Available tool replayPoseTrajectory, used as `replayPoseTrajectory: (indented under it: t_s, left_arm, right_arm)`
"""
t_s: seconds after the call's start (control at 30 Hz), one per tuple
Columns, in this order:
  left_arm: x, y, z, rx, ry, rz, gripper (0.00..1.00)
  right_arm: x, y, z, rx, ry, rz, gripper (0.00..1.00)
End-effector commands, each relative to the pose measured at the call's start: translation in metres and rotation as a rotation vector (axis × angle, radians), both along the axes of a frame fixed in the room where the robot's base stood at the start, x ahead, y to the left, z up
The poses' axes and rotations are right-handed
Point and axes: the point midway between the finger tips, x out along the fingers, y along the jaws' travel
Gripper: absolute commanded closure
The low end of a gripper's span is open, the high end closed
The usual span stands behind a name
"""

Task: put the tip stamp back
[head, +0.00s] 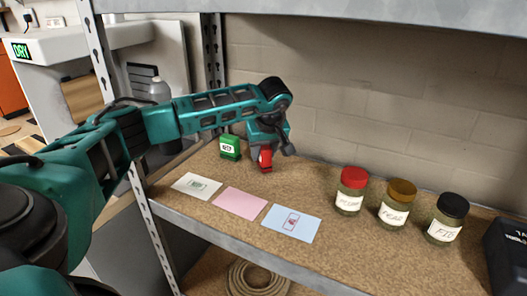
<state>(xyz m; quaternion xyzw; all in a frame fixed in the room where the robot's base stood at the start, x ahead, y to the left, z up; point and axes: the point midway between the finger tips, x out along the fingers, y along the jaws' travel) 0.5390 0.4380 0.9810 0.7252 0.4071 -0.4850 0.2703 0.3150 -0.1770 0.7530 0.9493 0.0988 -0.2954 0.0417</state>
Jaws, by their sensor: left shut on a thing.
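My left gripper (267,147) reaches over the shelf from the left and points down. It is shut on a small red stamp (266,160), mostly covered by the fingers; no label on it can be read. The red stamp is just above or on the shelf surface; I cannot tell which. A green stamp (230,148) with a white label stands on the shelf just left of the gripper. Its lettering is too small to read surely. My right gripper is not in view.
In front lie a white card (183,181) with a green print, a plain pink card (240,203) and a blue card (309,223) with a print. Jars with red (352,191), brown (396,205) and black (446,219) lids stand at right. A wall closes the back.

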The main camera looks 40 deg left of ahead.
Motion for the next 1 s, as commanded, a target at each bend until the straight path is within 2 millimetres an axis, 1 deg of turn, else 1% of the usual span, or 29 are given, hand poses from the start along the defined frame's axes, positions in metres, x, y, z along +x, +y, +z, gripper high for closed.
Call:
replayPoseTrajectory:
  t_s: [0.37, 0.4, 0.63, 0.87, 1.0]
  left_arm:
    - [0.000, 0.000, -0.006, 0.000, -0.002, -0.001, 0.83]
    - [0.000, 0.000, -0.005, -0.001, -0.003, -0.001, 0.61]
    - [0.000, 0.000, -0.005, 0.000, -0.002, -0.001, 0.39]
    - [0.001, 0.000, -0.004, -0.001, -0.003, -0.001, 0.38]
    - [0.000, -0.002, 0.005, -0.002, -0.004, -0.002, 0.38]
  right_arm:
    - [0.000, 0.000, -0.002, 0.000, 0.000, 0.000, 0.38]
    - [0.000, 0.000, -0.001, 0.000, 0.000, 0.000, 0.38]
    - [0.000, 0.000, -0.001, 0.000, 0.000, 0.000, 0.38]
    - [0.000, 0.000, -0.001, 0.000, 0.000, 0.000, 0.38]
    - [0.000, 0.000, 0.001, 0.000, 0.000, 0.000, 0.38]
